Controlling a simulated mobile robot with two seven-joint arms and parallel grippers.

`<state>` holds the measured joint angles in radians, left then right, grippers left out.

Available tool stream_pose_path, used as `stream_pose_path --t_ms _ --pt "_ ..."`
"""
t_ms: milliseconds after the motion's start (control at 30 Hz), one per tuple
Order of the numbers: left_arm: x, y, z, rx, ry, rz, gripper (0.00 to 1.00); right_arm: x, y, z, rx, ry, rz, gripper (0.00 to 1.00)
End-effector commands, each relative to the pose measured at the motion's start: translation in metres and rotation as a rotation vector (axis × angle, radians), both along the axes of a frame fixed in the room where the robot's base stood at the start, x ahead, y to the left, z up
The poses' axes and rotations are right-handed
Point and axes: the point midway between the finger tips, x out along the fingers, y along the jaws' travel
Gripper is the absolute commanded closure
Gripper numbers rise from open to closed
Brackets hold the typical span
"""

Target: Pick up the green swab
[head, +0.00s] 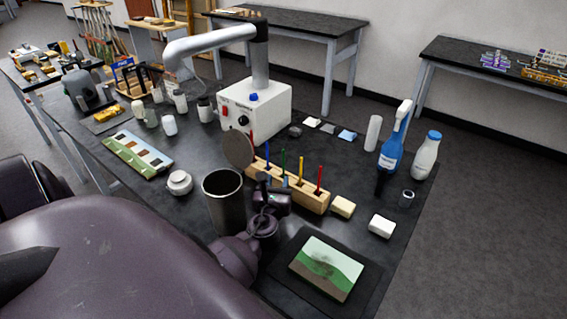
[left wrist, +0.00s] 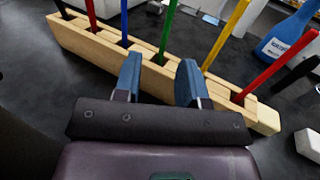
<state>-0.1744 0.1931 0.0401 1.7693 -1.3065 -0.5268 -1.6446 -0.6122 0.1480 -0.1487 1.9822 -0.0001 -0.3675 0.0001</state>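The green swab (head: 283,161) stands upright in a wooden holder (head: 305,195) on the black table. The left wrist view shows the green swab (left wrist: 168,32) and the holder (left wrist: 90,48) just ahead of my left gripper. My left gripper (head: 272,190) is low at the near side of the holder. Its two blue fingers (left wrist: 160,82) are apart, with nothing visibly held between them. The green swab lines up with the gap between them, beyond the fingertips. My right gripper is not in view.
The holder also has blue (head: 267,160), yellow (head: 300,166) and red (head: 319,178) swabs. A dark metal cup (head: 225,205) stands left of my gripper. A painting (head: 326,268) lies in front. A white machine (head: 257,112) and a blue bottle (head: 391,150) stand behind.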

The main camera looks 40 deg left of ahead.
Motion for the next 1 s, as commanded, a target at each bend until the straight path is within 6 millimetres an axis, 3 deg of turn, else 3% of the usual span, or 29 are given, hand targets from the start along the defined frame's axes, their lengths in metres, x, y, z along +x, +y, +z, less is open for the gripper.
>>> stream_pose_path --t_ms 400,767,1000 --pt "0.041 0.020 -0.001 -0.001 -0.001 0.001 0.62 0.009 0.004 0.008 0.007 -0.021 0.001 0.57" --pt "0.047 0.024 -0.002 -0.001 -0.001 0.001 0.62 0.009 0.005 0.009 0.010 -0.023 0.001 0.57" --pt "0.047 0.024 -0.002 -0.001 0.000 0.001 0.99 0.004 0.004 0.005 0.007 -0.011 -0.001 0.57"
